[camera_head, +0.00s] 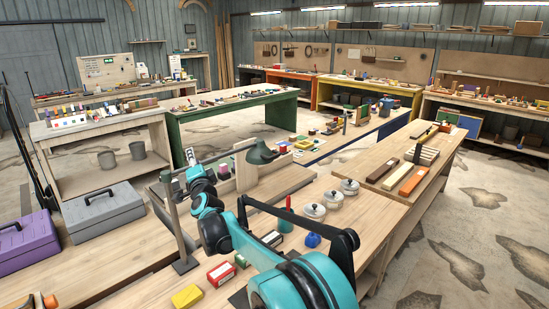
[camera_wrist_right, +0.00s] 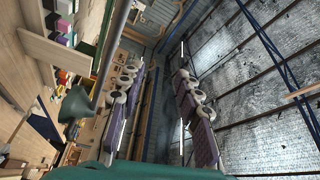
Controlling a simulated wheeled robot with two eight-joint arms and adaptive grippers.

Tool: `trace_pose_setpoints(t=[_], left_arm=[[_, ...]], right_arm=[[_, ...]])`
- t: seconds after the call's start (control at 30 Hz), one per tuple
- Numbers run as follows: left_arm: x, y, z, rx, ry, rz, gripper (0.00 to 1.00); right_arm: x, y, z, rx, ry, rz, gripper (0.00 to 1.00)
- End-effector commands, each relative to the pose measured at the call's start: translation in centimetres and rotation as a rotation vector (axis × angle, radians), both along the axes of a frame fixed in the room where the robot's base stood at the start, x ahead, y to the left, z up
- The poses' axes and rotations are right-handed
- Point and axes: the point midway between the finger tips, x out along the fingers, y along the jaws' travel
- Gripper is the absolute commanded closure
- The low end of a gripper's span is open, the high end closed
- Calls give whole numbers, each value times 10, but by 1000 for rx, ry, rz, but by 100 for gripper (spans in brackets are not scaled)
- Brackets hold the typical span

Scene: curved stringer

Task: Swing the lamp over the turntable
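The lamp has a dark green shade (camera_head: 261,153) hanging above the bench. Its thin arm runs left to a grey upright post (camera_head: 173,215) on a square foot. My right arm reaches in from the lower right, and its gripper (camera_head: 190,163) is up by the lamp arm, left of the shade. In the right wrist view, the gripper's two fingers (camera_wrist_right: 157,75) stand apart with nothing between them. The shade (camera_wrist_right: 76,104) and a grey bar (camera_wrist_right: 117,42) lie left of the fingers there. I cannot make out the turntable. My left gripper is not in view.
A purple toolbox (camera_head: 25,241) and a grey toolbox (camera_head: 103,211) stand at left. Round lidded pots (camera_head: 314,211), a blue item (camera_head: 312,240), a red box (camera_head: 221,273) and a yellow block (camera_head: 187,297) lie on the bench. A wooden upright (camera_head: 245,170) stands near the shade.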

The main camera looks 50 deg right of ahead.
Motion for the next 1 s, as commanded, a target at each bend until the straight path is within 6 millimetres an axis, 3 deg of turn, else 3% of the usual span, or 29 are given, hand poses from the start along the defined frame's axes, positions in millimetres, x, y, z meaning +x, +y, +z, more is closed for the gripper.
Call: trace_pose_setpoints(t=[0.03, 0.2, 0.3, 0.4, 0.6, 1.0], left_arm=[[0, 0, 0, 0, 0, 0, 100], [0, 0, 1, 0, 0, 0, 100], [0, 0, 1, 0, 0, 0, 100], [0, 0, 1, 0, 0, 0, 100], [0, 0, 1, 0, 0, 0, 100], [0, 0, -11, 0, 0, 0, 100]], right_arm=[[11, -37, -3, 61, -74, -71, 66], [14, -158, -32, 273, -349, -327, 66], [1, -216, -61, 371, -489, -461, 66], [-16, -256, -90, 438, -595, -566, 66], [-34, -291, -120, 497, -694, -663, 66], [-17, -345, -110, 498, -698, -667, 66]])
